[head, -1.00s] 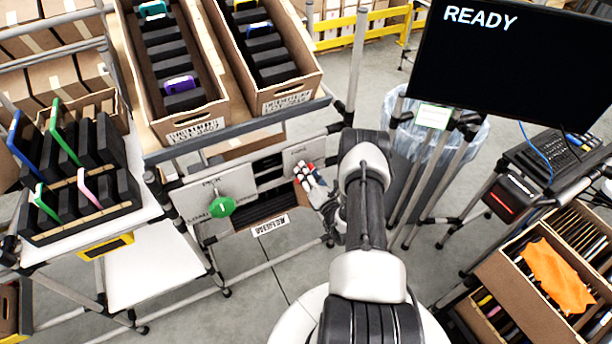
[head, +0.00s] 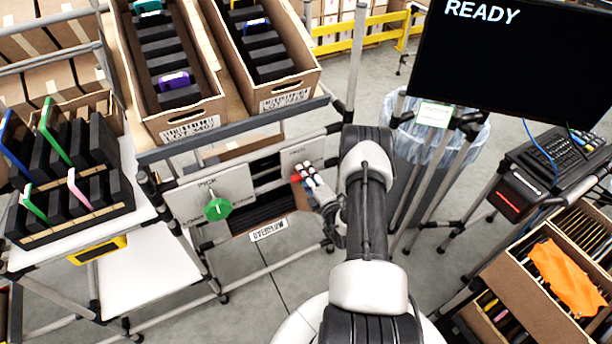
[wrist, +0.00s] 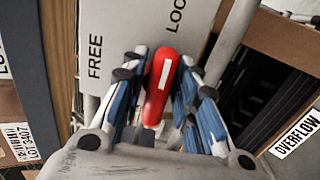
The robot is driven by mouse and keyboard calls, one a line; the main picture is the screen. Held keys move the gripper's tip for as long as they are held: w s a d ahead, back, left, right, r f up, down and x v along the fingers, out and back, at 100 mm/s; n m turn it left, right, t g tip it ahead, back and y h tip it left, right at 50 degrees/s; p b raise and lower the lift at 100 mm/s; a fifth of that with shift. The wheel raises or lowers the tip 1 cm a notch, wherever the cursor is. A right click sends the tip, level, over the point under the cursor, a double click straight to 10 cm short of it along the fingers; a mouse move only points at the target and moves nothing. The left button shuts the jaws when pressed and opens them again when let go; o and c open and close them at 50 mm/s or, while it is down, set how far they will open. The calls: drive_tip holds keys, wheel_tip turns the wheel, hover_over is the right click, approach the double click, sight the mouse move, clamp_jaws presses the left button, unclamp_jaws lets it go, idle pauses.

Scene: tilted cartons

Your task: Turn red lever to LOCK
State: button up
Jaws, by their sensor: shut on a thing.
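The red lever (wrist: 155,102) with a white stripe sits between the blue-padded fingers of my gripper (wrist: 163,66) in the wrist view. My gripper is shut on it. The lever's far end leans slightly right, between the word FREE on the left and a partly hidden word beginning LOC on the right of the grey plate (wrist: 128,25). In the head view my gripper (head: 308,176) is at the right-hand panel of the rack, and only a bit of the red lever (head: 296,179) shows beside the fingers. Most of the lever is hidden there.
A green knob (head: 217,209) on a white plate marked PICK and LOAD is left of my gripper. Cartons (head: 285,98) stand tilted above on the rack. A rack post (head: 356,70) and a screen (head: 520,65) reading READY are to the right.

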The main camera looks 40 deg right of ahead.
drive_tip(key=shift+a+m, duration=0.1)
drive_tip(key=shift+m, duration=0.2)
idle(0.4)
drive_tip(key=o, duration=0.8)
drive_tip(key=v, duration=1.2)
